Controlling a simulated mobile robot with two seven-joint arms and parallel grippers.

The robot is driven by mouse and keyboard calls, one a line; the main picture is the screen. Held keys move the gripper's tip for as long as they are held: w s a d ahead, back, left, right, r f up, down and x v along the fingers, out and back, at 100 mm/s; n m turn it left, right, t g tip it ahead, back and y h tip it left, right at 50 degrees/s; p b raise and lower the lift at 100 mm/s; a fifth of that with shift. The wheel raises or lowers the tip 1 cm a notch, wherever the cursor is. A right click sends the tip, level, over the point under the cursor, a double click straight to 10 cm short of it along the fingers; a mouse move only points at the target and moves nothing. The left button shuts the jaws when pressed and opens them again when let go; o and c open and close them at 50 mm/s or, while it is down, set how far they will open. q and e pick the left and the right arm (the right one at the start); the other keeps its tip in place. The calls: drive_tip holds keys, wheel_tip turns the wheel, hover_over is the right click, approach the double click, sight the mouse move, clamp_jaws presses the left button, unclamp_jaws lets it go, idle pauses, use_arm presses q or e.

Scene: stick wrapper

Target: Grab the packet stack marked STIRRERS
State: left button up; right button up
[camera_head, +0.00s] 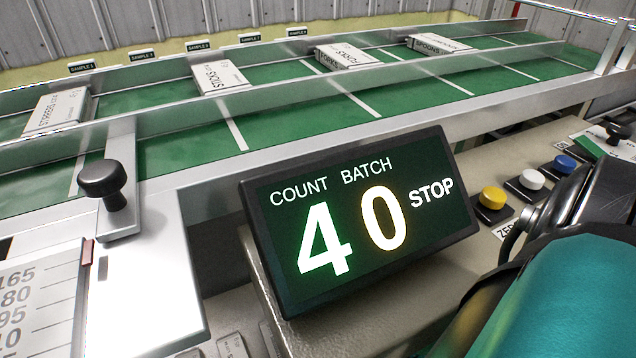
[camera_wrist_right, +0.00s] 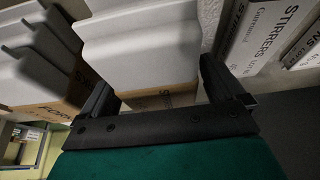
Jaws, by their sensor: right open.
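The white packet stack marked STIRRERS (camera_head: 58,110) lies on the green conveyor at the far left in the head view, tilted in the picture and partly behind the metal rail. My left gripper is in neither view.
Stacks marked STICKS (camera_head: 219,77), FORKS (camera_head: 346,57) and SPOONS (camera_head: 438,43) lie farther along the belt. The metal rail (camera_head: 290,82) runs in front. A display (camera_head: 360,215) reads COUNT 4, BATCH 0, STOP. A black knob (camera_head: 102,180) stands at left; colored buttons (camera_head: 493,197) at right.

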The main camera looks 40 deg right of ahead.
drive_tip(key=shift+c, duration=0.4)
drive_tip(key=c, duration=1.1)
drive_tip(key=shift+o, duration=0.2)
